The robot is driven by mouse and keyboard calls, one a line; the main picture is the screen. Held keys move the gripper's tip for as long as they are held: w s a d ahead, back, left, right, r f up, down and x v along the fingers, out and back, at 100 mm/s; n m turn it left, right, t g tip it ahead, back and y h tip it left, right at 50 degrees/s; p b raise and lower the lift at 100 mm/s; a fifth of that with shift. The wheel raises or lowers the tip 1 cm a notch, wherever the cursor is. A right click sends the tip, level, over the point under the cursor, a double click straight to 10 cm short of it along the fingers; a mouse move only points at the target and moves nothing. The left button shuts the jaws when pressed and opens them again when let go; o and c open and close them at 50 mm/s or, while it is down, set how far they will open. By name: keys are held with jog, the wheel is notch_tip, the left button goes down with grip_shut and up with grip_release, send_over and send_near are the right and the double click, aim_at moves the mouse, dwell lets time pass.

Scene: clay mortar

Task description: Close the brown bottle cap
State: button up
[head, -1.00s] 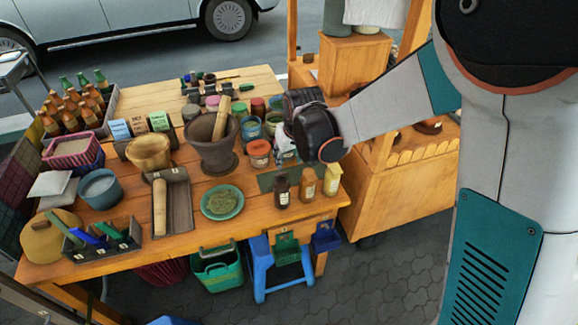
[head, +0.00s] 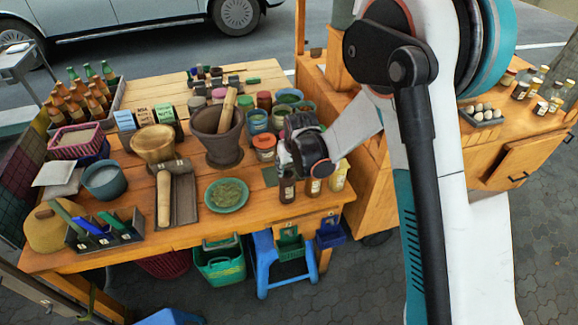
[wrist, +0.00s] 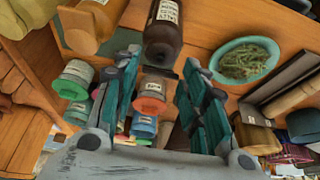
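The dark brown bottle (head: 287,190) with a white label stands near the table's front right edge, left of an amber bottle (head: 313,186) and a yellow bottle (head: 337,179). In the wrist view the brown bottle (wrist: 163,38) is at the top centre, its dark neck end pointing toward my fingers. My gripper (head: 288,166) is just above and behind the brown bottle in the head view. In the wrist view my gripper (wrist: 161,68) is open, its fingers spread to either side below the bottle's end, nothing held. I cannot tell whether the cap is open.
The amber bottle (wrist: 88,28) lies close beside in the wrist view. A red-lidded jar (head: 264,147) stands behind the bottles. A teal plate of herbs (head: 227,195) and a stone mortar (head: 216,136) are to the left. The wooden table (head: 265,210) is bare in front of the plate.

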aim_at(289, 177)
grip_shut()
jog(key=shift+s+f, duration=0.1)
jog(key=shift+f, duration=0.05)
jog(key=f+t+b, duration=0.1)
jog(key=b, duration=0.2)
jog(key=s+f+t+y+b, duration=0.1)
jog(key=b, duration=0.2)
jog(key=s+t+b, duration=0.1)
jog(key=t+b, duration=0.1)
jog(key=shift+d+f+b, duration=0.35)
jog(key=shift+f+b, duration=0.05)
jog(key=t+b, duration=0.1)
jog(key=b, duration=0.1)
jog(key=f+t+y+b, duration=0.1)
jog(key=b, duration=0.2)
jog(key=shift+s+d+f, duration=0.1)
jog(key=shift+s+f, duration=0.1)
jog(key=shift+s, duration=0.05)
jog(key=t+b, duration=0.2)
jog(key=b, duration=0.1)
jog(key=shift+s+f+y, duration=0.1)
jog(key=shift+f+y, duration=0.15)
jog(key=shift+y, duration=0.05)
jog(key=shift+b, duration=0.35)
